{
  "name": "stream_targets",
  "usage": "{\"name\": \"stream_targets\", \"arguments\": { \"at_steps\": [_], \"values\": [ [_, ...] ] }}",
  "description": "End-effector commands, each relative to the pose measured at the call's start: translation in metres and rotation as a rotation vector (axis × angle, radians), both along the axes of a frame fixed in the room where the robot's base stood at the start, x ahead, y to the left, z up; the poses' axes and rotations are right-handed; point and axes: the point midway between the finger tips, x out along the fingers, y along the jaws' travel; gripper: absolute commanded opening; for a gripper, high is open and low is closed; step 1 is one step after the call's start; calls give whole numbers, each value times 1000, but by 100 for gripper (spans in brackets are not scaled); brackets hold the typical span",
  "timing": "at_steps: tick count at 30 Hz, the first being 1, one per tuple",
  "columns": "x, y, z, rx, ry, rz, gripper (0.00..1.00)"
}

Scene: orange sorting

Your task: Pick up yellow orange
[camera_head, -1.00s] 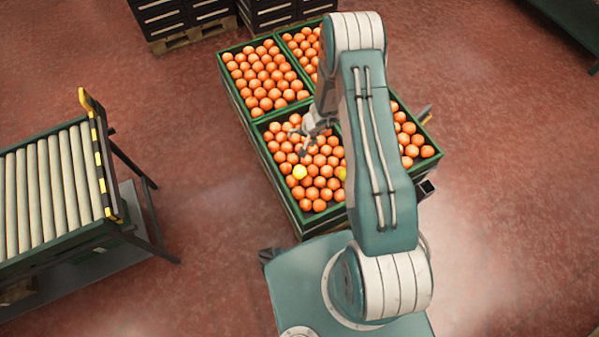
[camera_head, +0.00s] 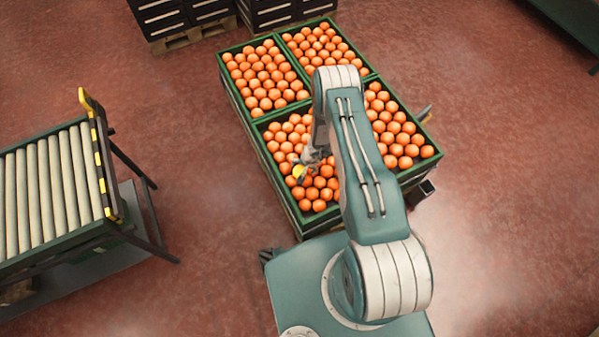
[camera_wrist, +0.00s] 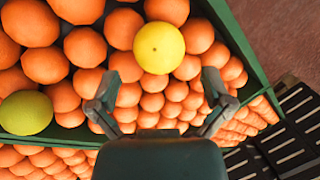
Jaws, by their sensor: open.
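A yellow orange (camera_wrist: 159,47) lies among orange ones in the front left bin (camera_head: 262,166). In the wrist view it is above and between my open fingers, just beyond their tips. In the head view the yellow orange (camera_head: 298,171) is partly covered by my gripper (camera_head: 309,163), which is low over the bin. My gripper also shows in the wrist view (camera_wrist: 160,90), open with nothing between its fingers. A second, yellow-green orange (camera_wrist: 26,112) lies at the left of the wrist view; my arm hides it in the head view.
Several green bins of oranges stand together, with a bin wall (camera_wrist: 232,35) close to the fruit in the wrist view. A roller conveyor (camera_head: 60,190) stands at the left. Dark crates (camera_head: 180,15) are at the back. Open red floor lies around.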

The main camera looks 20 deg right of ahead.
Motion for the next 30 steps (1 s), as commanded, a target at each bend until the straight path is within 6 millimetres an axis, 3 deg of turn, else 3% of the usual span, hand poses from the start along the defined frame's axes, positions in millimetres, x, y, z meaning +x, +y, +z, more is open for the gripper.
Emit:
{"name": "stream_targets", "arguments": {
  "at_steps": [9,18,23,30],
  "values": [
    [5,9,-41,0,1,1,100],
    [6,10,-44,0,0,0,100],
    [6,10,-44,1,1,0,29],
    [6,10,-44,1,1,0,25]
  ]
}}
